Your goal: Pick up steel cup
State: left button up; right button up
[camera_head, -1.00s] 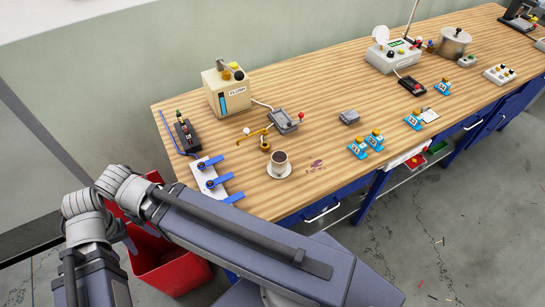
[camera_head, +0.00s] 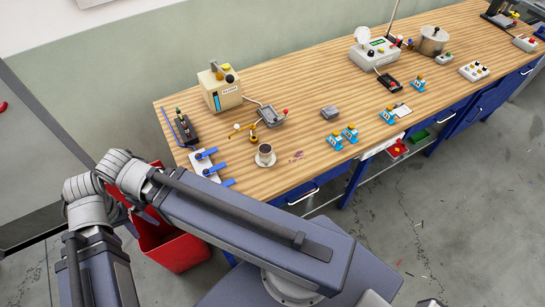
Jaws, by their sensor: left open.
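The steel cup (camera_head: 266,150) stands upright near the front edge of the wooden bench, in the left part of the head view. It is small and grey, with dark contents or a dark inside, on a pale saucer (camera_head: 265,163). Links of my left arm cross the lower left of the picture, between the camera and the bench's front left corner. The arm's fingertips do not show. No part of my right gripper shows. Nothing is touching the cup.
Blue-handled valves (camera_head: 207,168) stand left of the cup. A yellow-and-brass fitting (camera_head: 253,137) and a grey tray device (camera_head: 271,116) are behind it. Blue clamps (camera_head: 343,136) stand to its right. A red bin (camera_head: 175,247) is on the floor. Bench surface right of the cup is fairly clear.

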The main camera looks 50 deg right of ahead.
aim_at(265, 151)
jog(key=k+l, duration=0.15)
jog(key=k, duration=0.4)
jog(key=k+l, duration=0.1)
jog(key=k, duration=0.4)
